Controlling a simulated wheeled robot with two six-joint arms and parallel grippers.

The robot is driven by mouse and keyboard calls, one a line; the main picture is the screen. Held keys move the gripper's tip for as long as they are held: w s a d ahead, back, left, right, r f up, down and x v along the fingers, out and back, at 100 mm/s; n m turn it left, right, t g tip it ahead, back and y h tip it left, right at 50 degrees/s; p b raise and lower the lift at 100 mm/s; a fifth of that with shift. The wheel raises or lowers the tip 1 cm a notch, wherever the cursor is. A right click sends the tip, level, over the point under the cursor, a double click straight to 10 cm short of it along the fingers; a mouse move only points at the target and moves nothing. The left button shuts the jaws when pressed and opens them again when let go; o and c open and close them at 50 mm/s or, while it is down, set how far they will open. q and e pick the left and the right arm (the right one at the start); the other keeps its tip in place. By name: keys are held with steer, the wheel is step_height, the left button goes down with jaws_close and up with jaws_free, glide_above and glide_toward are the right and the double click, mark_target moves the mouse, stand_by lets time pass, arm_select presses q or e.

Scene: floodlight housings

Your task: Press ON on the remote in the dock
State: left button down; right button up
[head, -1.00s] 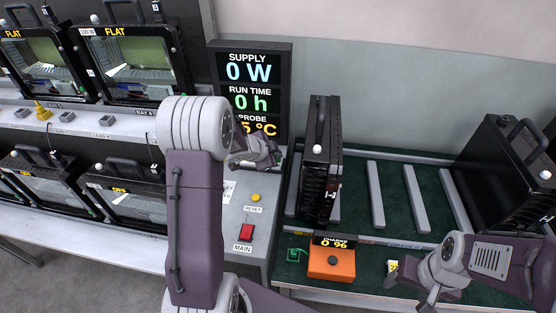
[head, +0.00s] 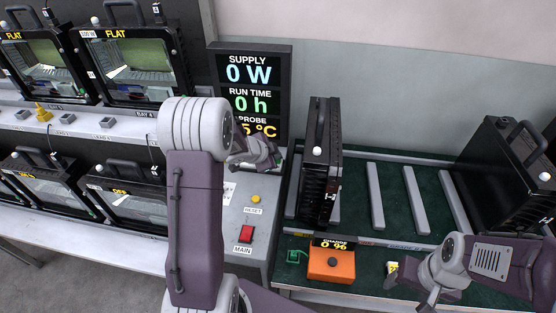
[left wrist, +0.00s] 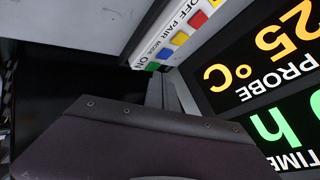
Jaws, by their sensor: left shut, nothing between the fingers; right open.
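The remote (left wrist: 187,28) shows at the top of the left wrist view, a pale strip with red, yellow, blue and green buttons labelled OFF, PAIR, MODE and ON. The green ON button (left wrist: 151,66) is at its lower end. My left gripper (left wrist: 165,92) is shut and empty, its grey fingers close to the ON end; I cannot tell whether they touch it. In the head view my left gripper (head: 262,153) is in front of the display's lower edge and hides most of the remote and dock. My right gripper (head: 410,288) is open at the lower right.
The display (head: 249,95) reads supply 0 W, run time 0 h. A yellow reset button (head: 255,198) and red main switch (head: 246,234) are on the grey console. A black housing (head: 320,165) stands right of my left gripper. An orange box (head: 331,264) sits in front.

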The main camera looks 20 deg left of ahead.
arm_select(q)
steer(key=shift+r, duration=0.45)
step_height(320, 180, up, 5)
steer(key=p, duration=0.6)
steer(key=shift+r, duration=0.15)
steer(key=shift+f, duration=0.2)
